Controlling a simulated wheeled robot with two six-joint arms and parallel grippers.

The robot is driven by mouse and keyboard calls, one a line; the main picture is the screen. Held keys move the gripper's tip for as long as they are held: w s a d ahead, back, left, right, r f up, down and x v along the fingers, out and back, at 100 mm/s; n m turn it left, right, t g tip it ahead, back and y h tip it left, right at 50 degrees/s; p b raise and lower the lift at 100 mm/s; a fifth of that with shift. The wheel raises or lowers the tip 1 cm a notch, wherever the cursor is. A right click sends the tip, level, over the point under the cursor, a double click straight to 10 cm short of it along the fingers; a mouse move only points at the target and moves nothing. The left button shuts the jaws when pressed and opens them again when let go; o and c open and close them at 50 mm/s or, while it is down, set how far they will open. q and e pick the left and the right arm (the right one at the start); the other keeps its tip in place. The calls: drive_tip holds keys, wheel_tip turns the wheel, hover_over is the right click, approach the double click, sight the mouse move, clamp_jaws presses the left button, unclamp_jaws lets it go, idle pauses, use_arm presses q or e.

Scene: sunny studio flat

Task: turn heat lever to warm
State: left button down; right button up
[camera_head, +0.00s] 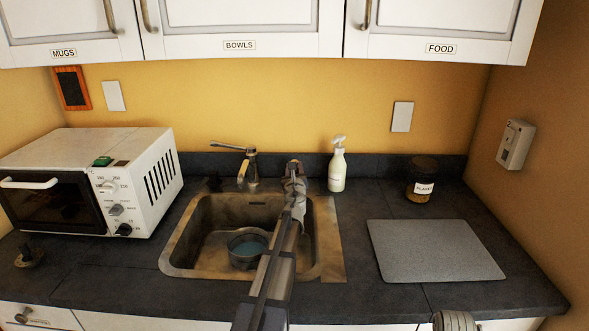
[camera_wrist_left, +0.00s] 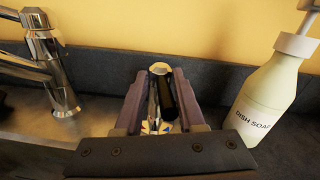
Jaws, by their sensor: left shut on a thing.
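My left gripper (camera_head: 295,186) reaches over the sink and is shut on this lever, one finger on each side. In the head view the gripper and arm hide most of the lever. I cannot read which setting it stands at.
The tap (camera_head: 250,168) stands left of my left gripper, the dish soap bottle (camera_head: 337,166) close on its right. A round pot (camera_head: 234,262) sits in the sink (camera_head: 181,246). A white oven (camera_head: 120,147) stands left; a grey mat (camera_head: 435,250) and flakes jar (camera_head: 421,178) lie right. Cupboards hang above.

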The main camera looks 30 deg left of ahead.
use_arm(q)
drive_tip(key=shift+w+a, duration=0.1)
drive_tip(key=shift+w, duration=0.05)
drive_tip(key=c, duration=0.8)
unclamp_jaws()
drive_tip(key=shift+c, duration=0.2)
drive_tip(key=v, duration=0.7)
drive_tip(key=shift+s+d, duration=0.25)
drive_tip(key=shift+s, duration=0.05)
drive_tip(key=shift+f, duration=0.1)
